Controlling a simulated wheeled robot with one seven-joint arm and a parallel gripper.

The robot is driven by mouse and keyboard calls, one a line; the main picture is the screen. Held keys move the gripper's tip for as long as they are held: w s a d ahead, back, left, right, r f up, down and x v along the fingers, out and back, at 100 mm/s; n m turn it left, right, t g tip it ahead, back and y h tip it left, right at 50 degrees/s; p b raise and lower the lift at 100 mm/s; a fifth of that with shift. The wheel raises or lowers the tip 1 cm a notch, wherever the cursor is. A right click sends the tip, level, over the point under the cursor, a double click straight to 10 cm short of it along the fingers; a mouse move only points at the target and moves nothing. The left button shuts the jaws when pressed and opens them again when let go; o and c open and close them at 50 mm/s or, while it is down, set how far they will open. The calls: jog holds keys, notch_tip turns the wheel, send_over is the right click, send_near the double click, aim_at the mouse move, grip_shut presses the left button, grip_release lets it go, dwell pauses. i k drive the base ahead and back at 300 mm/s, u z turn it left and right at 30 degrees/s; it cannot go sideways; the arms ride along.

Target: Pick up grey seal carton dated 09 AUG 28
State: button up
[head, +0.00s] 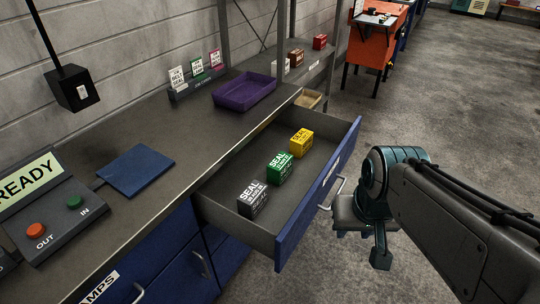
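The grey seal carton (253,198) stands in the near end of an open blue-fronted drawer (318,198). Its label reads SEAL, with a date line too small to read surely. A green seal carton (280,168) stands behind it, and a yellow seal carton (301,143) farther back. My gripper (366,248) hangs outside the drawer, to the right of its front and handle, apart from all cartons. Its fingers are small and partly hidden, so I cannot tell their opening. No carton shows in it.
The bench top holds a purple tray (245,91), a label rack (196,86), a blue pad (136,170) and a button box (57,215). Red, brown and white cartons stand on the far shelf. An orange machine (377,38) stands behind. The floor at right is clear.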

aim_at(251, 201)
jog(key=u, duration=0.3)
jog(key=i, duration=0.55)
jog(key=u, duration=0.5)
